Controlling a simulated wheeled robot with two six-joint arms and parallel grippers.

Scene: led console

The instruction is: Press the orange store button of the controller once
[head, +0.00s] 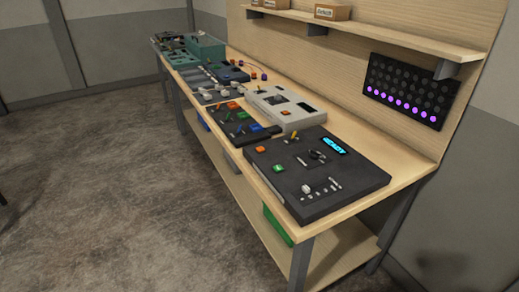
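A black console (340,190) lies on the near end of the long wooden bench, with a lit cyan display (334,145) that seems to read READY. An orange button (261,150) sits near its left corner, with a green button (278,168) nearer the front. The console also carries a dark knob (317,156), an orange-yellow lever (294,135) and several small pale controls. Any lettering beside the orange button is too small to read. Neither of my grippers is in view.
Behind it stand a pale box (290,103) and a dark panel (238,125), both with orange parts. A wall LED panel (405,90) shows a purple row. A shelf (380,35) overhangs the bench (400,182). The floor (110,200) in front is clear.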

